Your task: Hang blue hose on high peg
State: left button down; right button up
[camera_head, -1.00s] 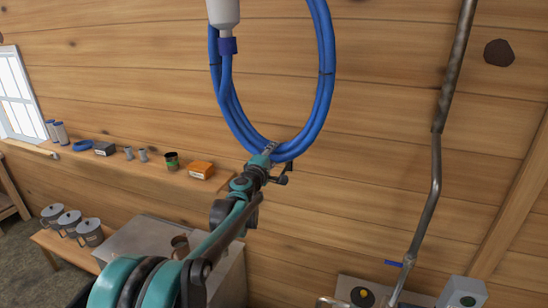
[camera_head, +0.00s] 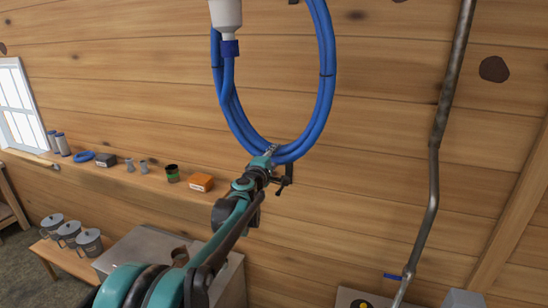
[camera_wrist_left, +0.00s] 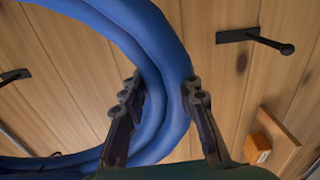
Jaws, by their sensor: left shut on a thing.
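The blue hose (camera_head: 327,80) is a large coil hanging upright in front of the plank wall, its top cut off by the frame. A white fitting with a dark blue collar (camera_head: 229,48) hangs at its upper left. My left gripper (camera_head: 272,153) is shut on the bottom of the coil; in the left wrist view its fingers (camera_wrist_left: 165,110) sit either side of the hose (camera_wrist_left: 150,45). A dark wall peg (camera_head: 290,172) shows just below the coil, and part of another (camera_head: 293,2) at the top edge. The left wrist view shows a peg (camera_wrist_left: 265,40) at upper right, clear of the hose.
A wall shelf (camera_head: 150,180) at left holds an orange box (camera_head: 200,182), small cups, a blue ring and bottles. Metal mugs (camera_head: 70,232) stand on a bench below. A metal pipe (camera_head: 433,180) runs down the wall at right. The wall between coil and pipe is clear.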

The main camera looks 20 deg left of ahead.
pick_arm(q)
jog(key=shift+w+d+f, duration=0.1)
jog(key=shift+w, duration=2.25)
jog(key=shift+w, duration=0.15)
jog(key=w+p, duration=0.6)
jog(key=w, duration=0.8)
jog(key=shift+w+d, duration=0.25)
jog(key=shift+d, duration=0.2)
jog(key=shift+f, duration=0.15)
